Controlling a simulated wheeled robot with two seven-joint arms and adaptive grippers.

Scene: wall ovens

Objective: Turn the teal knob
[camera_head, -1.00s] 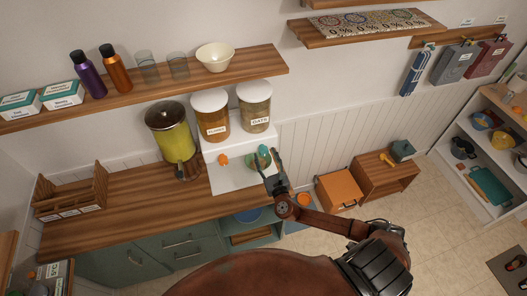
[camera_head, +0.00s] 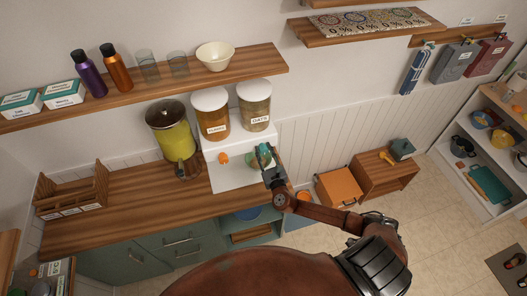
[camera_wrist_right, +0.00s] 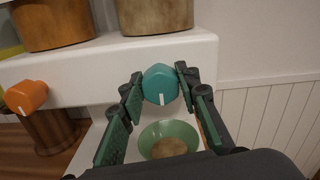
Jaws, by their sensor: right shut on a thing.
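The teal knob (camera_wrist_right: 160,85) sits on the front of a white dispenser (camera_wrist_right: 120,68) and also shows in the head view (camera_head: 263,150). Its white mark points down in the right wrist view. My right gripper (camera_head: 266,160) is at the knob, with a finger on each side of it. In the right wrist view, the right gripper's fingertips (camera_wrist_right: 159,87) are shut on the knob. A green bowl (camera_wrist_right: 168,140) stands below the knob. My left gripper does not show.
An orange knob (camera_wrist_right: 26,97) is on the same dispenser, left of the teal one. Two lidded jars (camera_head: 255,108) stand on top. A yellow drink dispenser (camera_head: 175,135) is to the left. The wooden counter (camera_head: 130,205) is largely clear at the front.

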